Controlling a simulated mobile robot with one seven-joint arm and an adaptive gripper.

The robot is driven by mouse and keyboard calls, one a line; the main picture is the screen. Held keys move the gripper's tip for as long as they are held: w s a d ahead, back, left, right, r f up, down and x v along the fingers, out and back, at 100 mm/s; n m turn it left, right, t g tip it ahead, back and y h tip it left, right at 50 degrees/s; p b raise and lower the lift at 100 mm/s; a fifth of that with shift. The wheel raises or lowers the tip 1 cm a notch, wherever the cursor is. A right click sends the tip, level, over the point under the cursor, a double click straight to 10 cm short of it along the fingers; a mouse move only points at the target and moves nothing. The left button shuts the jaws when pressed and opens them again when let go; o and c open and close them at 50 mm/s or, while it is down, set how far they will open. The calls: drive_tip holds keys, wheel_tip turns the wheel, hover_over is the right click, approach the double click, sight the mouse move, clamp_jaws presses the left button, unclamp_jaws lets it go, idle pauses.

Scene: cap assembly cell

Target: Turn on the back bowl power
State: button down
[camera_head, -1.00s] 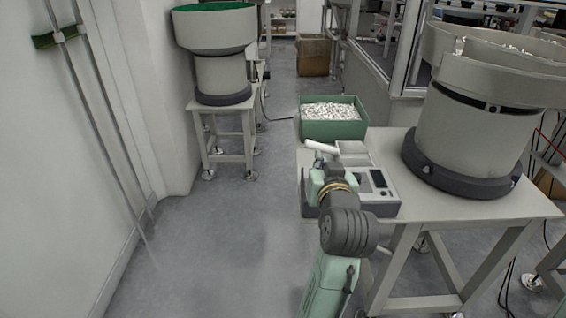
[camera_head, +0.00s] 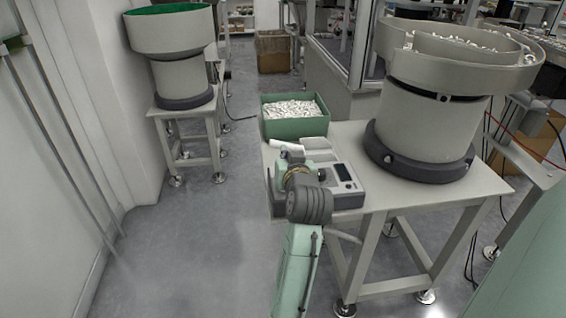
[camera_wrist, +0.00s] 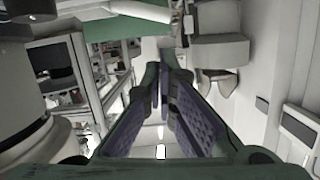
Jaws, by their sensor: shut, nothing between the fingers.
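A grey control box (camera_head: 344,190) with a small dark display sits at the near left corner of the table. A bowl feeder (camera_head: 432,115) stands on the table to the right of the box. Another bowl feeder (camera_head: 183,75) with a green inside stands further back at left on its own stand. My arm reaches up to the left side of the control box, hiding part of it; my fingertips are not clear in the head view. In the wrist view my gripper (camera_wrist: 167,72) has its purple-padded fingers together and empty. A box face with a dark display (camera_wrist: 299,126) shows at right there.
A green bin (camera_head: 293,128) full of small white parts sits at the table's far left corner. A white tube-like piece (camera_head: 287,145) lies in front of it. A glass-walled enclosure stands behind the table. The floor aisle (camera_head: 190,240) on the left is clear.

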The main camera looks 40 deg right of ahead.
drive_tip(key=shift+x, duration=1.05)
wheel_tip(320, 180, down, 2)
drive_tip(key=shift+a+f+p, duration=0.15)
drive_tip(key=shift+f+p, duration=0.1)
drive_tip(key=shift+p, duration=0.1)
drive_tip(key=shift+w+a+f, duration=0.1)
drive_tip(key=shift+f, duration=0.6)
